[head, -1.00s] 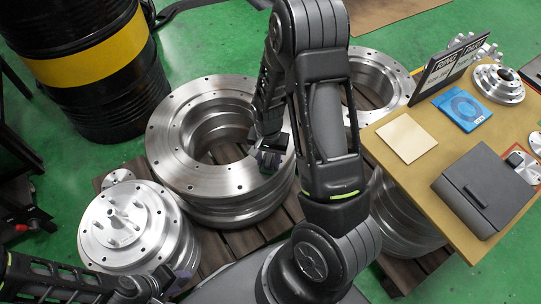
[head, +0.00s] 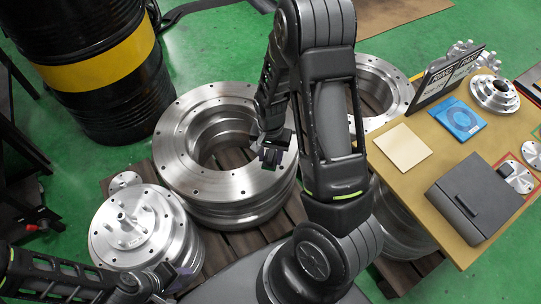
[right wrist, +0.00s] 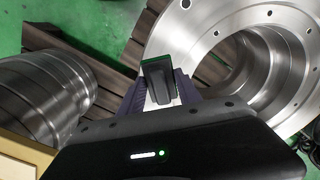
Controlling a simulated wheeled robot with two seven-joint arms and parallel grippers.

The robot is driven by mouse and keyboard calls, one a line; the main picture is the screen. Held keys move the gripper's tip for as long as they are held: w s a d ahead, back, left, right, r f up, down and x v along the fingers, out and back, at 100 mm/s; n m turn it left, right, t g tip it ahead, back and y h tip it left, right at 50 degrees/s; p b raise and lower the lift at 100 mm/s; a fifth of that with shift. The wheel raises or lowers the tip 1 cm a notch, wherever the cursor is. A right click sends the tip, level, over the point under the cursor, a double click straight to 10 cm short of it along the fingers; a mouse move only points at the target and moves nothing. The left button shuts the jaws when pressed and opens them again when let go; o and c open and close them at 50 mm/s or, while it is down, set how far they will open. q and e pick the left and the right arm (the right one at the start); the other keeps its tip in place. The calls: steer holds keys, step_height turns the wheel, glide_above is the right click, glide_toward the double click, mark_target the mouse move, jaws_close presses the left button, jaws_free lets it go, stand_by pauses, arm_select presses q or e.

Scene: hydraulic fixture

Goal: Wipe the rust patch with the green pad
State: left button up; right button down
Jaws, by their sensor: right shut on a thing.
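In the right wrist view, my right gripper (right wrist: 160,92) is shut on a dark block with green edges, the green pad (right wrist: 157,80). In the head view my right gripper (head: 272,152) is over the right side of the large steel flanged ring (head: 185,165); the pad is too small to make out there. Whether it touches the ring I cannot tell. My left gripper (head: 165,283) is at the lower left, by the smaller steel hub (head: 110,240); its jaws are unclear. I cannot make out a rust patch in either view; my right arm covers part of the scene.
A second steel ring (head: 388,75) stands behind my right arm. A tan table (head: 415,180) at the right holds a dark grey box (head: 472,195), a blue item (head: 458,118), a cream sheet (head: 401,146) and a sign. A black-yellow drum (head: 95,70) stands at the back left.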

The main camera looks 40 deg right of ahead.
step_height(320, 180, up, 3)
steer(key=p, duration=0.2)
steer(key=shift+p, duration=0.4)
stand_by(0.4)
